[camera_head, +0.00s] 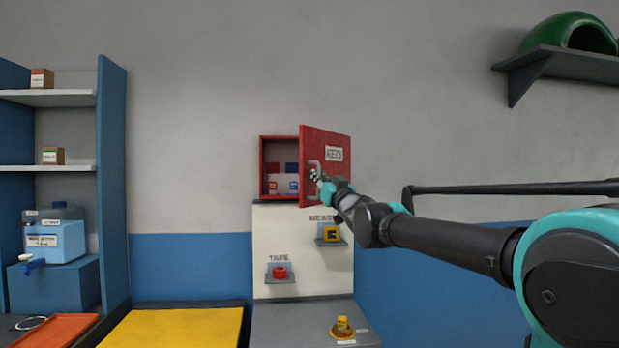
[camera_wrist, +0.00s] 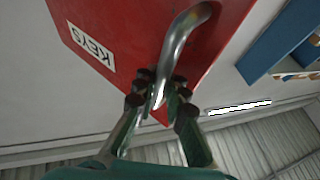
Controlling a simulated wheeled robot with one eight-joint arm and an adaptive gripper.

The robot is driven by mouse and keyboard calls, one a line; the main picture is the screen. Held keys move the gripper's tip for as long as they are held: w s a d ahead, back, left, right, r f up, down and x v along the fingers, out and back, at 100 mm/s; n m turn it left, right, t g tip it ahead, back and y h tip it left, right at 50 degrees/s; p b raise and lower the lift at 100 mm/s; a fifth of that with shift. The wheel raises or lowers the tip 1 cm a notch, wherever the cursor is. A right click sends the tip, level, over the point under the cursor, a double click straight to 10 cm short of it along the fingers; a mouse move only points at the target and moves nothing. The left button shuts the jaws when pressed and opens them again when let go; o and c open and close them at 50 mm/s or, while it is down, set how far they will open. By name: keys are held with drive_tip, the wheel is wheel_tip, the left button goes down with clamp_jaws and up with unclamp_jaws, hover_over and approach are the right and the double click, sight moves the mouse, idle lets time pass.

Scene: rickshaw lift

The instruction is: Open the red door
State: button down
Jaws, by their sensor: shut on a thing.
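The red door (camera_head: 334,158) of a wall cabinet is swung part way open, hinged on its right side. It carries a white KEYS label, and in the wrist view the red door (camera_wrist: 130,30) fills the upper left. A curved metal handle (camera_wrist: 183,38) is on the door. My gripper (camera_wrist: 160,90) is shut on the handle, with its fingers on both sides of the bar. My gripper (camera_head: 316,176) also shows at the door's lower left in the head view. The red cabinet (camera_head: 264,167) is open to view, with small red and blue items inside.
A yellow object (camera_head: 342,328) stands on the grey top below. Blue shelves (camera_head: 113,180) stand left; a dark shelf (camera_head: 560,64) hangs upper right.

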drive_tip(key=d+n+g+y, duration=0.7)
drive_tip(key=d+g+y, duration=0.2)
drive_tip(key=d, duration=1.5)
drive_tip(key=shift+n+g, duration=0.3)
drive_tip(key=shift+g, duration=0.8)
drive_tip(key=shift+s, duration=0.1)
drive_tip(key=c, duration=1.9)
unclamp_jaws()
drive_tip(key=shift+s+d, duration=0.1)
drive_tip(key=shift+s, duration=0.05)
drive_tip(key=shift+o, duration=0.2)
drive_tip(key=v, duration=1.2)
drive_tip(key=shift+f, duration=0.2)
